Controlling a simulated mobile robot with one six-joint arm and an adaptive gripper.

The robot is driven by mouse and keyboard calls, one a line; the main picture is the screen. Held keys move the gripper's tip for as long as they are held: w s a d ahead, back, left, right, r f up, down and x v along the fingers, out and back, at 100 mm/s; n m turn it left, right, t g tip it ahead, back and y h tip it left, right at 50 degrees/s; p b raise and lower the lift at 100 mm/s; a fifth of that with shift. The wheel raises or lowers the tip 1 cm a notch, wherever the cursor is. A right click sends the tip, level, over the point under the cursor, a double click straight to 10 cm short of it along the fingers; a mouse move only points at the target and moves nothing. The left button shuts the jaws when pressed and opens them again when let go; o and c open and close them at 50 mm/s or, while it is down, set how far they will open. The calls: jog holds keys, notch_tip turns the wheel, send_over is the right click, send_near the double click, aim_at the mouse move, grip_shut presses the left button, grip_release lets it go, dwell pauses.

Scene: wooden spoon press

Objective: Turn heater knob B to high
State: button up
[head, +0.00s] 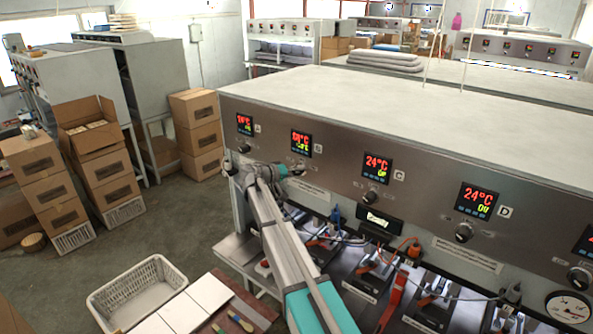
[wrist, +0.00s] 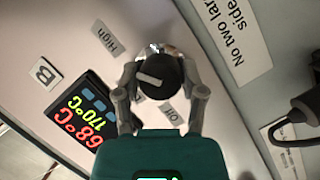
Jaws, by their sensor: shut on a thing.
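Heater knob B (wrist: 168,73) is a round black knob with a white pointer mark, on the metal panel in the wrist view. My gripper (wrist: 162,93) is shut on it, one finger on each side. The mark points to the left of the picture, below the "High" label (wrist: 105,37). A second label, perhaps "Off" (wrist: 168,115), is partly covered near the right finger. The B label (wrist: 44,73) and the display (wrist: 80,112), reading 68°C over 170°C, lie to the left. In the head view my gripper (head: 284,172) is at the panel under display B (head: 301,143) and hides the knob.
Heater C's knob (head: 370,197) and heater D's knob (head: 464,232) are further right on the panel. Presses with cables and orange-handled parts (head: 396,296) stand below. A white basket (head: 140,290) and cardboard boxes (head: 90,135) are at the left.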

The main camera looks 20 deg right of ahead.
dwell(0.4)
jog(key=o, duration=1.1)
jog(key=shift+o, duration=0.2)
jog(key=shift+f+n+b, duration=0.1)
jog(key=shift+n+b, duration=0.2)
